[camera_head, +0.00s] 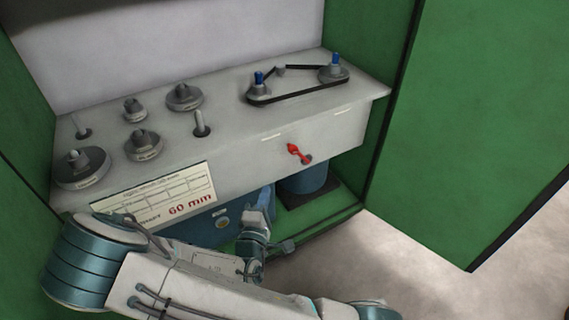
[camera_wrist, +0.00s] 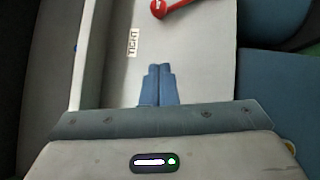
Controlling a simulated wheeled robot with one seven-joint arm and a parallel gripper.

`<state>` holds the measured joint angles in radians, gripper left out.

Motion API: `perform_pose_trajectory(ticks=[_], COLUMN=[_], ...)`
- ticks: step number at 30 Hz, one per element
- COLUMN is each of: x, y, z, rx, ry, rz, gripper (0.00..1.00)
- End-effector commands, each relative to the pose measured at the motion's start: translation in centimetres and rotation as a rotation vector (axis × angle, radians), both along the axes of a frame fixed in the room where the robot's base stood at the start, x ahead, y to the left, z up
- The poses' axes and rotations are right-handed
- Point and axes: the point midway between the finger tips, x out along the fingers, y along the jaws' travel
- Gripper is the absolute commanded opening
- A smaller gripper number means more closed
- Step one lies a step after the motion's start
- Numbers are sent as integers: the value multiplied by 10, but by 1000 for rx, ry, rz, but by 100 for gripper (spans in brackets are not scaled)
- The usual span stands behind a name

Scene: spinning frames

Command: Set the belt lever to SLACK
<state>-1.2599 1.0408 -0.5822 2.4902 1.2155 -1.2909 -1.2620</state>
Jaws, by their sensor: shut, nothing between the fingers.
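The red belt lever (camera_head: 294,149) is on the front face of the grey bench. Its knob points up and to the left of its pivot in the head view. A TIGHT label (camera_wrist: 133,41) is on the panel near the knob. No SLACK label is readable. My gripper (camera_head: 267,192) is below and left of the lever, apart from it. Its blue fingers (camera_wrist: 159,68) are together and empty.
The black belt (camera_head: 300,92) runs around two pulleys with blue pins on the bench top (camera_head: 225,130). Several grey stepped discs stand at left. A card reading 60 mm (camera_head: 190,208) hangs on the front. A green panel (camera_head: 480,130) stands at right.

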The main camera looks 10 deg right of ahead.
Motion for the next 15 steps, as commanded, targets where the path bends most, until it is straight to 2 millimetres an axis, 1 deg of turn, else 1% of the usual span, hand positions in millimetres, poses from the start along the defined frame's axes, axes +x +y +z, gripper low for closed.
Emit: perform_pose_trajectory(ticks=[5,8,11,15], x=[1,6,17,43], y=[0,-3,-8,-19], z=[0,0,0,2], rx=[3,4,5,7], ry=[2,1,2,-2], rz=[-1,-2,-3,-4], gripper=[0,0,0,0])
